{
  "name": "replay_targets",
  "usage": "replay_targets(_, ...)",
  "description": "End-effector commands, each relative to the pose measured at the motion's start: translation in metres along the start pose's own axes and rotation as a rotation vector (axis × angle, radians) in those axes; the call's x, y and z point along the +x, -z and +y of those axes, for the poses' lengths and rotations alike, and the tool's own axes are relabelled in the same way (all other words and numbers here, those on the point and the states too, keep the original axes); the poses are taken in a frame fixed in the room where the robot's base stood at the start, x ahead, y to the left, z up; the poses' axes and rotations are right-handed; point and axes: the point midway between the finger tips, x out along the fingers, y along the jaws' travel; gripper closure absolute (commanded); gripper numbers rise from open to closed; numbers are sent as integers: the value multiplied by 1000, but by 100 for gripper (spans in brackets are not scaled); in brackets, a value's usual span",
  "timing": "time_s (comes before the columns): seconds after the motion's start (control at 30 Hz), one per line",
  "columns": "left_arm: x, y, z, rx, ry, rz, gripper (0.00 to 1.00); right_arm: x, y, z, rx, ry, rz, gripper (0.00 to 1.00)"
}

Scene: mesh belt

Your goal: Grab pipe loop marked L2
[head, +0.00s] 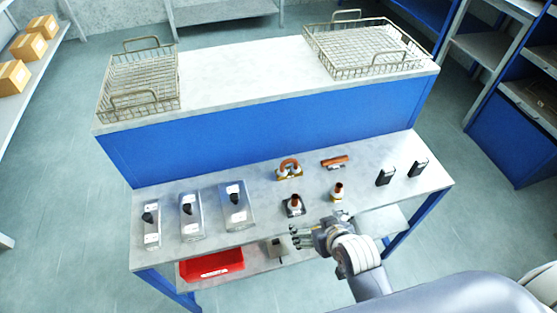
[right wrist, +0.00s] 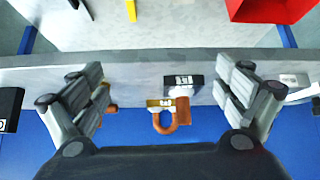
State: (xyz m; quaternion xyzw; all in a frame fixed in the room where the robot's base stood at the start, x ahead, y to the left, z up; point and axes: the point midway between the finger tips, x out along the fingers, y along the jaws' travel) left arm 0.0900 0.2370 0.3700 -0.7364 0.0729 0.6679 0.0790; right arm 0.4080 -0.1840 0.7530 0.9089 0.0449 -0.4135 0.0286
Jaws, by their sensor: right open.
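A copper pipe loop (head: 289,165) stands on a gold-coloured base at the back of the workbench's lower top. In the right wrist view the copper loop (right wrist: 164,124) shows with a small tag too blurred to read surely. My right gripper (head: 297,238) is at the bench's front edge, apart from the loop. It is open and empty; in the wrist view the loop lies between its spread fingers, further off. A dark-based copper fitting (head: 294,206) stands between the loop and the gripper. My left gripper is not in view.
Another copper fitting (head: 338,191) and a copper piece (head: 335,161) lie to the right. Two black blocks (head: 386,175) stand further right. A red tray (head: 212,265) is on the lower shelf. Wire baskets (head: 140,82) stand on the raised shelf.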

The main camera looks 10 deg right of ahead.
Motion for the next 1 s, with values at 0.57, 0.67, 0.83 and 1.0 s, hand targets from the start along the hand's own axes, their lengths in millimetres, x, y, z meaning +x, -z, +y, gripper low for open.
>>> replay_targets(0.57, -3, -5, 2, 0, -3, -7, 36, 26, 115, 2, 56, -49, 409, 7)
replay_targets(0.67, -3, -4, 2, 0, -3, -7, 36, 40, 122, 3, 56, -49, 408, 7)
replay_targets(0.83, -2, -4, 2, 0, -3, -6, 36, 60, 130, 4, 56, -48, 408, 7)
replay_targets(1.0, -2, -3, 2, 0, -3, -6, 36, 69, 133, 4, 56, -48, 406, 7)
